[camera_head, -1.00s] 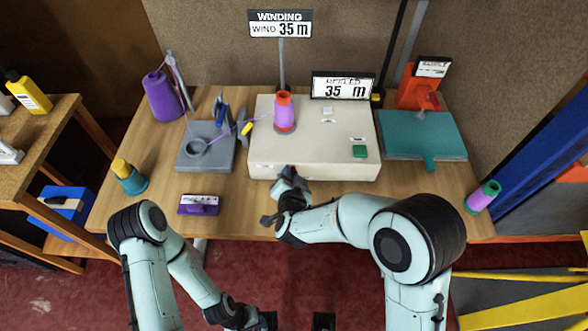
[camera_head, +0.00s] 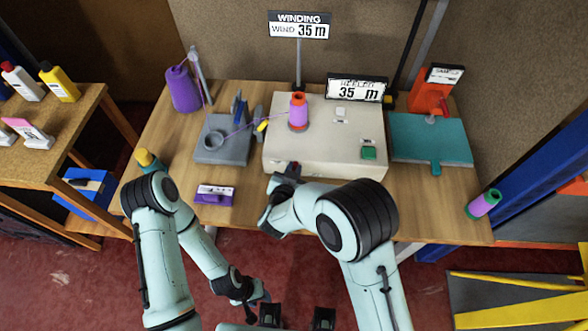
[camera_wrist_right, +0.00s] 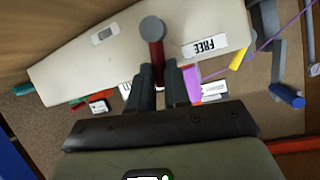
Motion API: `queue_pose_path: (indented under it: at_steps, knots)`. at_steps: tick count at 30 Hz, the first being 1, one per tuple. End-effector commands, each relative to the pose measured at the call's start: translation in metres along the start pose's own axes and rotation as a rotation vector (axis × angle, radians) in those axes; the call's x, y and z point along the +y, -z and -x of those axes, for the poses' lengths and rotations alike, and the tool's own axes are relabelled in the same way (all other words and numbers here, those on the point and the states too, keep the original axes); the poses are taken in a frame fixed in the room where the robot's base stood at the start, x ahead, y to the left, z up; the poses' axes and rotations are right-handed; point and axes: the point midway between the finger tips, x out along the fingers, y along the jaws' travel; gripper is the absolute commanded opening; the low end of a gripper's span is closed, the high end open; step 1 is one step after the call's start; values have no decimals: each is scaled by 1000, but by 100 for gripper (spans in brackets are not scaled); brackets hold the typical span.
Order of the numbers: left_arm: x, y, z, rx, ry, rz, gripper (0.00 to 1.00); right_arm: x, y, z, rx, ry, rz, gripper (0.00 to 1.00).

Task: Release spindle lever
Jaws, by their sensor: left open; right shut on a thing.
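The spindle lever (camera_wrist_right: 155,40) is a dark red bar with a round grey knob, beside a "FREE" label (camera_wrist_right: 204,46) in the right wrist view. My right gripper (camera_wrist_right: 158,75) is shut on the lever, with a finger on either side of it. In the head view my right gripper (camera_head: 288,172) is at the front left edge of the cream winding machine (camera_head: 335,150), and the lever is mostly hidden. A purple and orange spool (camera_head: 298,112) stands on the machine. My left gripper (camera_head: 256,294) is open and low, in front of the table.
A grey thread stand (camera_head: 222,147) and purple cone (camera_head: 183,90) stand left of the machine. A green button (camera_head: 368,153) is on its top. A teal board (camera_head: 425,140) lies right. Signs read 35 m. The front table strip is mostly clear.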

Motion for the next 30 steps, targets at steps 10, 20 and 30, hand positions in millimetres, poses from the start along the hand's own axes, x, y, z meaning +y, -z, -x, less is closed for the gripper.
queue_pose_path:
  at_steps: [10, 20, 30]
  knots:
    - [0, 0, 0, 0, 0, 0, 43, 0, 2, -1, 6, 1, 2, 27]
    - [0, 0, -1, -1, 0, 0, 43, -1, 1, 5, 3, 3, 1, 27]
    - [-3, -2, -7, -4, 1, 1, 43, -2, 0, 71, 2, 6, 2, 27]
